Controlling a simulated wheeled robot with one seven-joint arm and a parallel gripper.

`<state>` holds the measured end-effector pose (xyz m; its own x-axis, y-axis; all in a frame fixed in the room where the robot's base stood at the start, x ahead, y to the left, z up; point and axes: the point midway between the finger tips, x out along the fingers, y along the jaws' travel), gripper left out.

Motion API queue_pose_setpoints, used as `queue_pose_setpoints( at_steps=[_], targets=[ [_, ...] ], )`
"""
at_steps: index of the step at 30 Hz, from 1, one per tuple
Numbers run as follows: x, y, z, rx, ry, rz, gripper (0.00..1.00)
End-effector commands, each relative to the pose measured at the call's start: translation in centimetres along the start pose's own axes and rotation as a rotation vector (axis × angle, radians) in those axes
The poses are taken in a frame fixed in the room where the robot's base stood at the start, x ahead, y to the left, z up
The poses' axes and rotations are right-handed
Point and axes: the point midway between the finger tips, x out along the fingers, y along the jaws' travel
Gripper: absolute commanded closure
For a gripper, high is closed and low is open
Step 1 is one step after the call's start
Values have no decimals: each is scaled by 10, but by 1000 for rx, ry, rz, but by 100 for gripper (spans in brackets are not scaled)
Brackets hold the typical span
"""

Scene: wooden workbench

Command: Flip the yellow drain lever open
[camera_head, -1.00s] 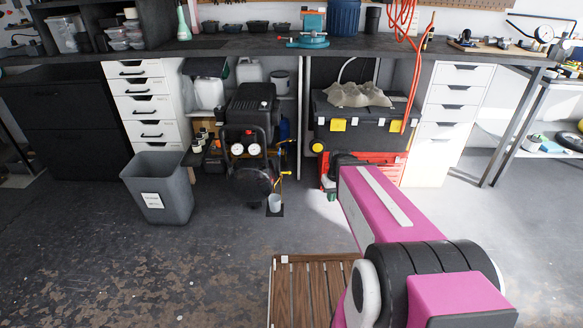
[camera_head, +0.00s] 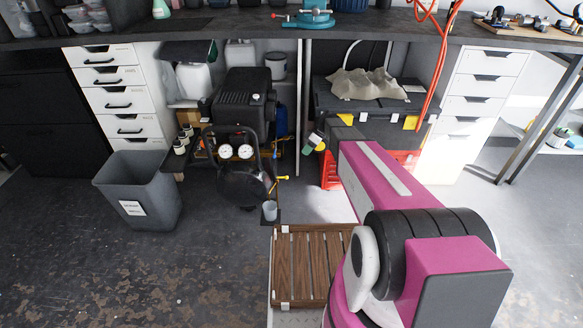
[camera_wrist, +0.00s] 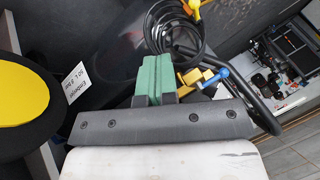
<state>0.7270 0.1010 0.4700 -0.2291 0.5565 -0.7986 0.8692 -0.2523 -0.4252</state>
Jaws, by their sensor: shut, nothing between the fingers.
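The yellow drain lever (camera_head: 283,178) shows small in the head view, at the lower right of the black compressor (camera_head: 244,95). In the wrist view a yellow fitting with a blue end (camera_wrist: 197,80) sits just right of my gripper (camera_wrist: 158,62). Another yellow part (camera_wrist: 192,8) is at the top edge; I cannot tell which of these is the lever. My gripper's green fingers are together and empty, in front of the dark tank. In the head view my gripper (camera_head: 316,141) is small, right of the compressor and above the lever's height. Contact cannot be seen.
A black coiled hose (camera_wrist: 175,32) and a dark tube (camera_wrist: 262,108) are close to the fingers. A yellow-topped black round thing (camera_wrist: 22,95) is at left. A small cup (camera_head: 269,211) stands below the lever. A red crate (camera_head: 331,172) is at right.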

Motion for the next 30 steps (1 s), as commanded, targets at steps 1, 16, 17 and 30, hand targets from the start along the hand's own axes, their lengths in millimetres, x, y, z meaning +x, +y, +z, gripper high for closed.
queue_pose_setpoints(
  at_steps=[1,16,17,30],
  targets=[
    [0,0,0,-2,1,-1,100],
    [18,0,0,-1,-1,-2,100],
    [22,0,0,-1,-1,-2,100],
    [104,0,0,0,-1,-2,100]
  ],
)
